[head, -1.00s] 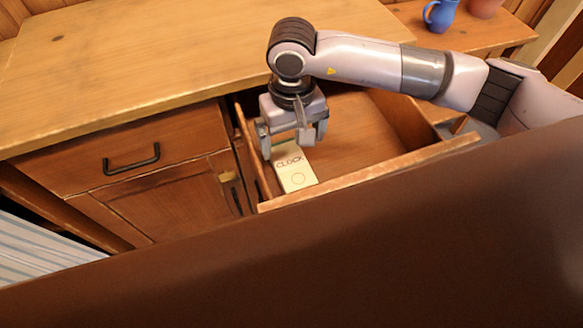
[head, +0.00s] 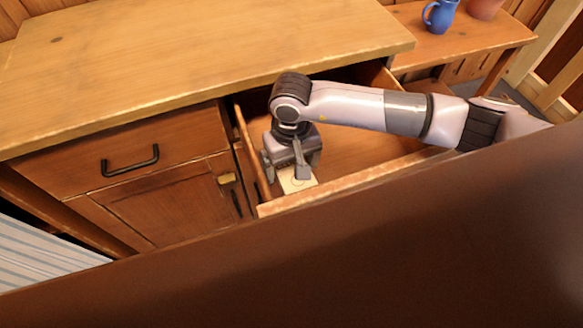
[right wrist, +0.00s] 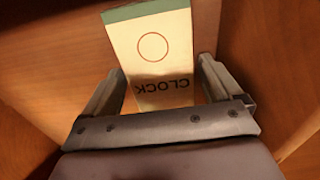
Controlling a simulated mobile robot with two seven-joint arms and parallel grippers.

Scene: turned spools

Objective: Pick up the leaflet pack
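The leaflet pack (right wrist: 155,55) is a cream box marked "CLOCK" with a circle and a green end. It lies in the open drawer (head: 350,183), near the drawer's left front corner. In the head view the leaflet pack (head: 298,184) is mostly hidden under my right gripper (head: 288,178). In the right wrist view my right gripper (right wrist: 160,88) is open, with one finger on each side of the pack and a gap visible on both sides. My left gripper is not in view.
The drawer walls stand close on the left and front of the gripper. The wooden worktop (head: 180,50) overhangs behind it. A blue jug (head: 440,15) and a reddish pot (head: 485,8) stand on a side surface at the upper right. A dark brown surface fills the foreground.

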